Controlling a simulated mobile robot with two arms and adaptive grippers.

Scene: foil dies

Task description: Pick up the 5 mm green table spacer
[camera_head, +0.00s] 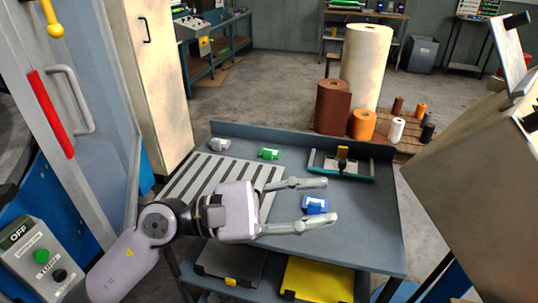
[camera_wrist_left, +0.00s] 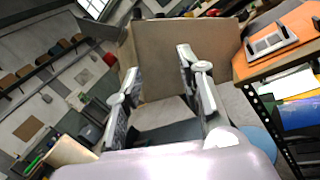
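The small green spacer (camera_head: 269,153) lies on the dark grey table top (camera_head: 365,220), near its back left, just beyond the striped rack. My left gripper (camera_head: 318,203) reaches in from the left over the table. Its two fingers are apart, and it is on the near right side of the green spacer, not touching it. A blue spacer (camera_head: 315,205) shows between the fingertips, apparently on the table below them; the gap in height cannot be told. In the left wrist view the open fingers (camera_wrist_left: 160,72) hold nothing. My right gripper is in neither view.
A grey spacer (camera_head: 219,145) sits at the table's back left by the striped rack (camera_head: 185,180). A teal-edged gauge (camera_head: 341,166) stands at the back right. Large foil rolls (camera_head: 365,65) stand behind the table. A tan machine housing (camera_head: 465,165) rises at the right.

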